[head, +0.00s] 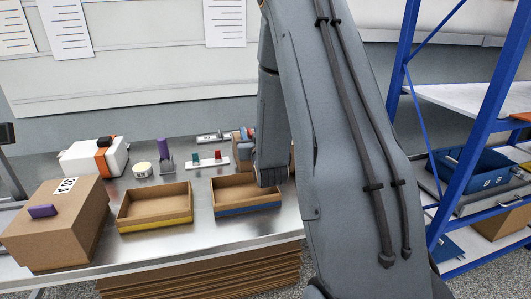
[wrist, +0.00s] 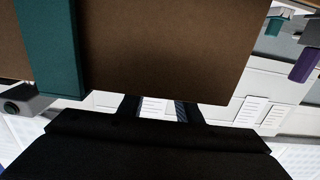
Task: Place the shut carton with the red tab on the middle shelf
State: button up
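I cannot pick out a carton with a red tab for sure in either view. A shut brown carton (head: 58,228) with a purple tab (head: 42,211) and a "30A" label stands at the table's left. My gripper is hidden behind my arm in the head view, near the blue-striped tray. In the wrist view, a brown cardboard face (wrist: 160,50) with a wide teal band (wrist: 50,45) fills the top, very close. Two dark finger-like parts of my gripper (wrist: 157,110) meet its edge; I cannot tell whether they hold it. The middle shelf (head: 475,190) is at the right.
On the table are a yellow-striped open tray (head: 155,222), a blue-striped open tray (head: 245,209), a white case (head: 80,160) with an orange band, and a plate with red and teal switches (head: 205,165). A blue bin (head: 480,172) occupies part of the blue-framed rack.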

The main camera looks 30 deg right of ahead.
jog(key=shift+c, duration=0.4)
grip_shut()
jog(key=shift+r, duration=0.1)
dwell(0.8)
